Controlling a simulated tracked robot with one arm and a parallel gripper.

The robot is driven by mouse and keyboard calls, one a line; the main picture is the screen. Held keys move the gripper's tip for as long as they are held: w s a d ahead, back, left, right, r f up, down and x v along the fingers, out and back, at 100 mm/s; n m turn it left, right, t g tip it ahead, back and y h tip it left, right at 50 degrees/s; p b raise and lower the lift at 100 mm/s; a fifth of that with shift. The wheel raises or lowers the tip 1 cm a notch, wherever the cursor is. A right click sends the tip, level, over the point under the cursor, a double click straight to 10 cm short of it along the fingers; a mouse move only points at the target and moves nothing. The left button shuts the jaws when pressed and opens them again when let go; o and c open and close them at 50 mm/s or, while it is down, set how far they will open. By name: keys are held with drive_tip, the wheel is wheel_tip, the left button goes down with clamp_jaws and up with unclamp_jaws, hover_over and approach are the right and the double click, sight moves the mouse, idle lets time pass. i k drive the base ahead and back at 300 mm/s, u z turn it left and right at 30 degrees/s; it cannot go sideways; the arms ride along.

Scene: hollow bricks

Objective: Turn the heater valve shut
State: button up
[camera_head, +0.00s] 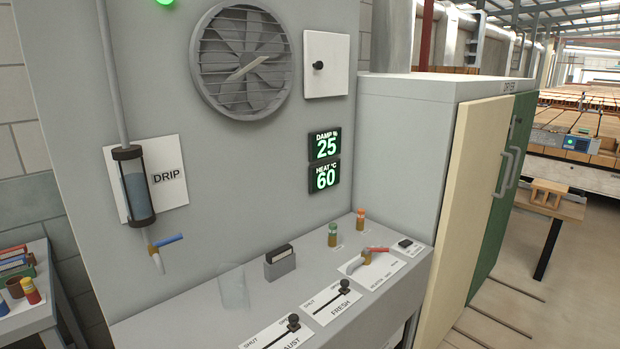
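A valve with a red lever (378,249) sits on a white label plate on the grey console ledge, right of centre. Its lever points to the right from a brass-coloured body. The small lettering on its plate is too small to read surely, so I take this as the heater valve. Another valve with a blue lever (168,240) is on the drip tube at the left, under a cylinder marked DRIP (137,185). My gripper is not in view.
Sliders marked FRESH (344,288) and EXHAUST (293,324) stand on the ledge, with green (332,236) and orange (360,220) knobs behind. Displays (325,160) read damp 25 and heat 60. A dryer cabinet (400,130) stands right; a side table (30,318) is left.

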sight(366, 250)
drive_tip(key=u, duration=0.05)
drive_tip(key=i, duration=0.9)
drive_tip(key=z, duration=1.2)
drive_tip(key=k, duration=0.85)
drive_tip(key=u, duration=0.6)
drive_tip(key=i, duration=0.95)
